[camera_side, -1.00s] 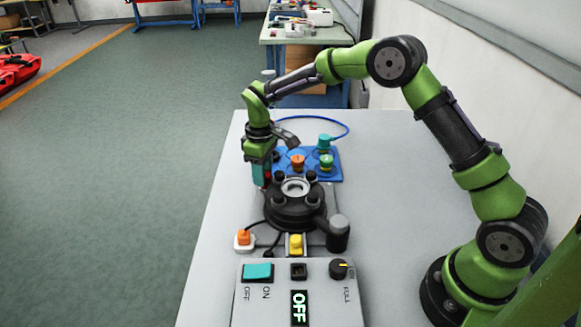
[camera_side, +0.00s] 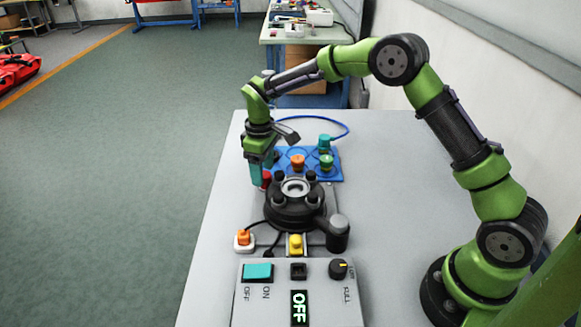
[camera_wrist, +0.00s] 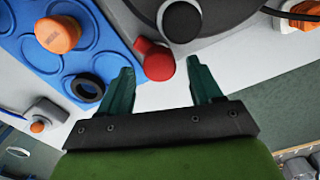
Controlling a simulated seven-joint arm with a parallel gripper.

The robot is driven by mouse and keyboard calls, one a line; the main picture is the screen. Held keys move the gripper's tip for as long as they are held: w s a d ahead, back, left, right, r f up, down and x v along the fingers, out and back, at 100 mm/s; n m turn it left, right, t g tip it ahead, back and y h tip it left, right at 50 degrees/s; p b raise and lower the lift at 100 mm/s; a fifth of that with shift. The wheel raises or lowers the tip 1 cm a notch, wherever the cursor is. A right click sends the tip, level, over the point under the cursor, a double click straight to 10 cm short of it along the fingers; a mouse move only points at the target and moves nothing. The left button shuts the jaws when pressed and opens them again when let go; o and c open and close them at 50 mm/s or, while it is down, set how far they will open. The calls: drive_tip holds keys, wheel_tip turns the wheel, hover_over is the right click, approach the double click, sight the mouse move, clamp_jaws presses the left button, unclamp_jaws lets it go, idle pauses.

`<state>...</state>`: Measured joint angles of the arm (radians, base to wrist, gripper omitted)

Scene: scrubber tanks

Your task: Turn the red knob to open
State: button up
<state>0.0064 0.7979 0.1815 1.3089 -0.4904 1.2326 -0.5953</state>
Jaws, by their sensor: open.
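The red knob (camera_wrist: 156,61) shows in the wrist view just beyond and between the two fingertips. It has a rounded red body with a smaller red end at its upper left, beside the black round tank unit (camera_wrist: 205,15). My gripper (camera_wrist: 160,75) is open, one teal finger on each side of the knob, with gaps visible; I cannot tell whether a finger touches it. In the side view the knob (camera_side: 266,179) shows as a small red patch at the left of the tank unit (camera_side: 295,205), partly hidden by my gripper (camera_side: 261,183).
A blue tray (camera_side: 330,165) with orange and teal-topped parts lies behind the tank. In front are an orange plug (camera_side: 243,238), a yellow part (camera_side: 295,244) and a control box (camera_side: 325,300) whose display reads OFF.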

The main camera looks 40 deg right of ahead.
wheel_tip(320, 180, up, 16)
idle(0.3)
drive_tip(key=s+d+r+m+t+y, duration=0.1)
drive_tip(key=s+m+t, duration=0.2)
drive_tip(key=s, duration=1.1)
drive_tip(key=s+d+r+m+t+y, duration=0.1)
drive_tip(key=s+m+t, duration=0.3)
drive_tip(key=s, duration=1)
drive_tip(key=shift+s+r+m, duration=0.15)
drive_tip(key=shift+r+m, duration=0.45)
drive_tip(key=shift+m, duration=0.5)
